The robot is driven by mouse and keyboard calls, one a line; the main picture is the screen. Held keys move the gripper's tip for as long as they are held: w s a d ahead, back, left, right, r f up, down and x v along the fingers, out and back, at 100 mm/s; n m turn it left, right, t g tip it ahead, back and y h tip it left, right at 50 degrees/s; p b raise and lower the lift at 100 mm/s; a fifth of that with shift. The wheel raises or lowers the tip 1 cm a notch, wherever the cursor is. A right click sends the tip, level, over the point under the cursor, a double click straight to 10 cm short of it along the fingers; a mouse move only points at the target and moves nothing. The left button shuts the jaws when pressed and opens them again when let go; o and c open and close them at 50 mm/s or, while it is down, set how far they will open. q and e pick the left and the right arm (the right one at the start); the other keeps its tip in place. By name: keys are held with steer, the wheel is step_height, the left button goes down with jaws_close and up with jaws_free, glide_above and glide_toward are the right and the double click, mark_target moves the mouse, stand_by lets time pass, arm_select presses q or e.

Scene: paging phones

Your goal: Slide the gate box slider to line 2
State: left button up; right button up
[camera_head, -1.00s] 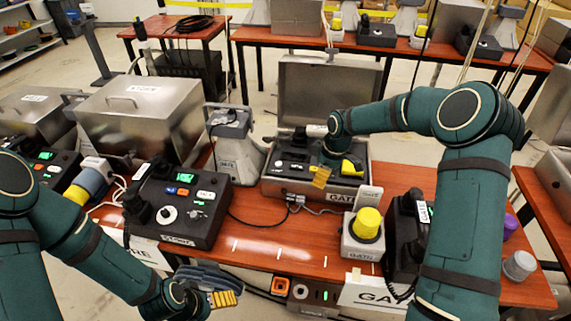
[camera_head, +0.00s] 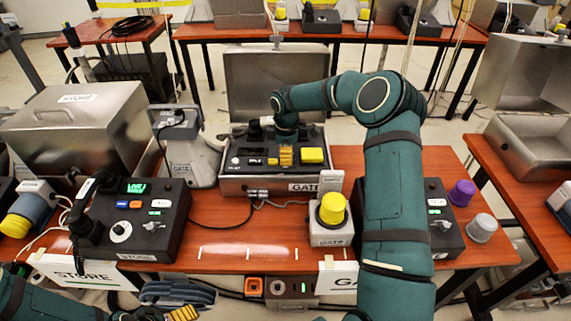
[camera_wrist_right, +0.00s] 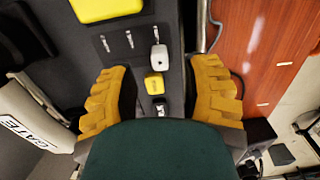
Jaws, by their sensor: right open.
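The gate box (camera_head: 303,187) is an open metal case with its lid up and a dark control panel inside. My right gripper (camera_head: 286,156) is over this panel, left of a large yellow button (camera_head: 313,155). In the right wrist view its yellow fingers (camera_wrist_right: 160,100) are spread apart with nothing gripped. Between them lie a pale grey knob (camera_wrist_right: 158,55) and a small yellow knob (camera_wrist_right: 154,85), near short white line marks (camera_wrist_right: 129,39). I cannot tell for sure which knob is the slider. My left gripper (camera_head: 183,313) is partly cut off at the bottom edge, its opening unclear.
A yellow-topped gate button box (camera_head: 331,212) stands in front of the case. The store phone unit (camera_head: 131,218) is at left, and a grey gate device (camera_head: 185,148) stands beside the case. The red table (camera_head: 235,238) has clear room at its front middle.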

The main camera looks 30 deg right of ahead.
steer(key=shift+f, duration=1.75)
jaws_close()
